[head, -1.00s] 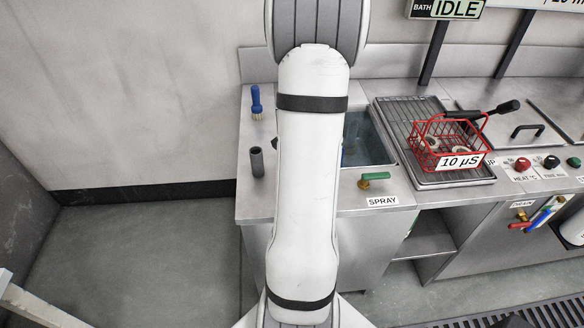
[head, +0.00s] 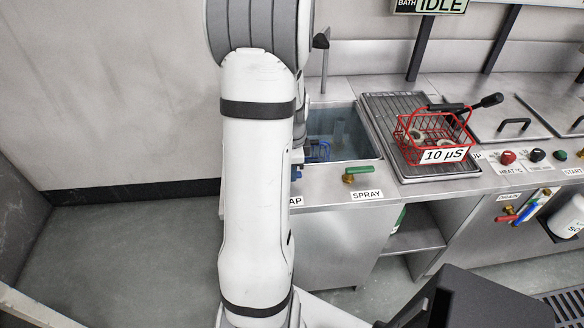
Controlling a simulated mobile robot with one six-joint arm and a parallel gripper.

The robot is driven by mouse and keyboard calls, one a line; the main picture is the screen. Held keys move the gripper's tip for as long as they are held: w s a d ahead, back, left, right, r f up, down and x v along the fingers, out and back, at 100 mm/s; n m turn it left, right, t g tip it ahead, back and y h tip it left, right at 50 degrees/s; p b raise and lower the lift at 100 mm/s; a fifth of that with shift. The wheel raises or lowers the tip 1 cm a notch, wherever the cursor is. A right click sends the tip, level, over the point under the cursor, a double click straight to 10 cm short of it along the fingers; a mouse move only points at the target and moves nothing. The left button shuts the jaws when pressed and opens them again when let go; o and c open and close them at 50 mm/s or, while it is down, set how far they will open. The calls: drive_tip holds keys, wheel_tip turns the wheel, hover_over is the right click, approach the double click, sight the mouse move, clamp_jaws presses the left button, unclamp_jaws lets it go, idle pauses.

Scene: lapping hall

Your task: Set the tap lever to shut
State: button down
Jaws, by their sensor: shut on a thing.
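My gripper (head: 298,168) shows only in part in the head view, at the right edge of my white arm, above the front rim of the sink. It is shut on what looks like the tap lever, a small blue piece by the cut-off label ending in "AP" (head: 296,201). My arm hides most of the lever, so its angle cannot be told. The sink (head: 345,120) holds water, and a blue item (head: 318,152) lies in it. A dark tap spout (head: 322,45) stands behind the sink.
A green SPRAY lever (head: 359,170) sits close to the right on the counter front. A red wire basket (head: 410,145) marked "10 µS" stands on the drain rack (head: 385,100). Red and black knobs (head: 507,157) are further right. My arm hides the counter's left end.

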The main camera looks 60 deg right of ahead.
drive_tip(key=c, duration=1.3)
unclamp_jaws()
drive_tip(key=shift+s, duration=0.15)
drive_tip(key=shift+d, duration=0.1)
wheel_tip(320, 180, up, 8)
drive_tip(key=shift+f, duration=0.1)
